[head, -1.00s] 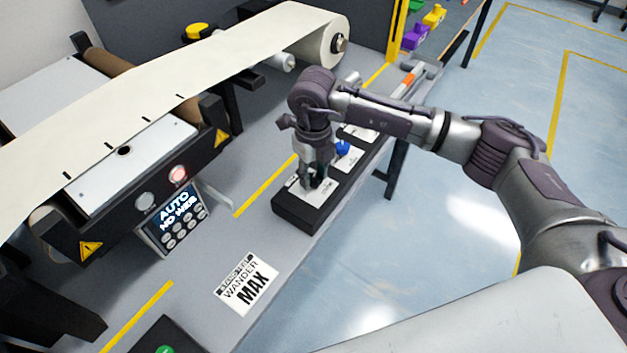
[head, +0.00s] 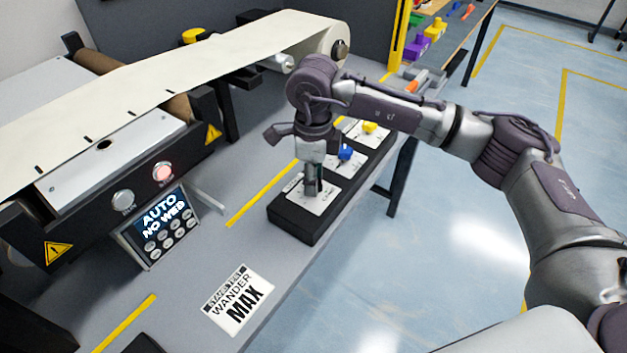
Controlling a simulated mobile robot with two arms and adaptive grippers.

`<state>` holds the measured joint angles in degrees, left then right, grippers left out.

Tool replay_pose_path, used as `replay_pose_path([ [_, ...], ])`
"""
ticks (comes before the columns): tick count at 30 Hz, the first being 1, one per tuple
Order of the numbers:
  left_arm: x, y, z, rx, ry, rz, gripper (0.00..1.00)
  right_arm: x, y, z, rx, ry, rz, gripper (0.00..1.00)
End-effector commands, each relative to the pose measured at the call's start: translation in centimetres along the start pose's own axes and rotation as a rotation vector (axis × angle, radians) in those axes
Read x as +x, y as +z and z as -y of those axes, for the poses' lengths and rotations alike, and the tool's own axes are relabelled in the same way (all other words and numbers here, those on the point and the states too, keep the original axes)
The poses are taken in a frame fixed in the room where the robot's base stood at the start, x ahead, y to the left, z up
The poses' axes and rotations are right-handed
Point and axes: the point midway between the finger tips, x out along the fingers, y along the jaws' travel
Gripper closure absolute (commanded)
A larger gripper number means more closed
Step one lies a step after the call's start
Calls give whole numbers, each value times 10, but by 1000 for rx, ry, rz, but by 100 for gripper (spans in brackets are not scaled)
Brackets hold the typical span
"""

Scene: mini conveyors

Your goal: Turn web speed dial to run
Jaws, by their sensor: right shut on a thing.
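A black control box (head: 299,228) with white dial plates runs along the table's right edge. My right gripper (head: 312,192) points down over the nearest plate (head: 325,201) and is shut on the dial there. The fingers hide that dial, so its setting cannot be read. A blue dial (head: 345,153) sits on the middle plate and a yellow dial (head: 369,127) on the far plate. The plate labels are too small to read, so I cannot tell by label which is the web speed dial. My left gripper is not in view.
A web machine with a cream web (head: 150,75) fills the left. A "WANDER MAX" card (head: 239,299) lies on the table. Colored bins (head: 428,38) stand at the back.

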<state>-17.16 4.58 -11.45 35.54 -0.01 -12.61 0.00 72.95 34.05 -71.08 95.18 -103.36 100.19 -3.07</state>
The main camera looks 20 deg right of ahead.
Motion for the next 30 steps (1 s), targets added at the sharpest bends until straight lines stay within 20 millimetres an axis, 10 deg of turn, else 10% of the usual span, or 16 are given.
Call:
replay_pose_path([
  [16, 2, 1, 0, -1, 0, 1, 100, -2, 1, 1, -22, -4, 5, 98],
  [17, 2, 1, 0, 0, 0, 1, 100, -2, 1, 1, -22, -4, 5, 58],
  [20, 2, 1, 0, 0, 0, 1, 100, -2, 1, 1, -22, -3, 5, 41],
  [30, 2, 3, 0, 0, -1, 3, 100, -2, 0, 0, -22, -2, 2, 38],
])
